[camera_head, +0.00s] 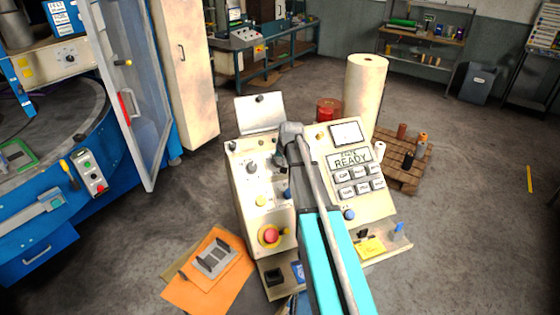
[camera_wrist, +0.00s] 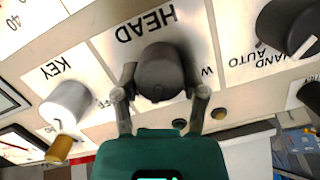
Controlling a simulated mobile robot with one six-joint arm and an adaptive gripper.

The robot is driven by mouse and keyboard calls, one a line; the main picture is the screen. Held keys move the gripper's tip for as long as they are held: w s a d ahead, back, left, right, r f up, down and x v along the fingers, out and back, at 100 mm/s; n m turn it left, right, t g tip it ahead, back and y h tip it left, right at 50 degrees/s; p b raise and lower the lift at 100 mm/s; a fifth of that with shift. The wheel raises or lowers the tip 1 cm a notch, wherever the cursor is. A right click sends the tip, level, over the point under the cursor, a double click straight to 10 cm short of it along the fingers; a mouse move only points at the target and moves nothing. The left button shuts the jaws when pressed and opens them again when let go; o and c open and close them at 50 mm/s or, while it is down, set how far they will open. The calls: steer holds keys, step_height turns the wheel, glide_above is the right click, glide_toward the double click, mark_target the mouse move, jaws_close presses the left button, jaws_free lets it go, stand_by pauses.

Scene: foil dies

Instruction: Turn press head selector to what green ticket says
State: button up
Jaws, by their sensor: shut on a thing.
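The press head selector (camera_wrist: 160,68) is a dark round knob under the upside-down label HEAD in the wrist view. My gripper (camera_wrist: 160,88) is shut on it, one finger on each side. The knob's pointer is not clear, and my fingers cover part of its markings; a letter W shows to its right. In the head view my gripper (camera_head: 280,156) reaches down to the cream control console (camera_head: 245,205) and hides the selector. I cannot make out a green ticket or its words in either view.
A key switch (camera_wrist: 68,103) sits left of the selector and a dark HAND/AUTO knob (camera_wrist: 288,28) right of it. The console has a red stop button (camera_head: 269,235) and a READY display (camera_head: 349,158). A yellow note (camera_head: 370,248) lies on its lower shelf.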

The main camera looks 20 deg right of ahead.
steer(key=shift+m, duration=1.1)
steer(key=o, duration=1.1)
steer(key=shift+o, duration=0.2)
steer(key=s+a+f+n+b, duration=0.1)
steer(key=s+a, duration=0.2)
steer(key=s, duration=0.1)
steer(key=s+a+f+g+b, duration=0.1)
steer(key=s+a+f, duration=0.1)
steer(key=s+a, duration=0.1)
steer(key=s+a+f+n+b, duration=0.1)
steer(key=s+a+f+b, duration=0.1)
steer(key=s, duration=0.4)
steer(key=shift+a+f+n+g, duration=0.1)
steer(key=shift+a+n+g, duration=0.2)
steer(key=shift+a, duration=0.4)
steer(key=s+a+f+n+g+b, duration=0.1)
steer(key=s+a+f+b, duration=0.2)
steer(key=s, duration=0.4)
steer(key=s+a+f+n+g+b, duration=0.2)
steer(key=s+a+f+b, duration=0.1)
steer(key=s, duration=0.4)
steer(key=shift+s+a+f+h+b, duration=0.3)
steer(key=shift+s+a+f+b, duration=0.15)
steer(key=shift+f, duration=0.35)
steer(key=shift+w+d, duration=0.1)
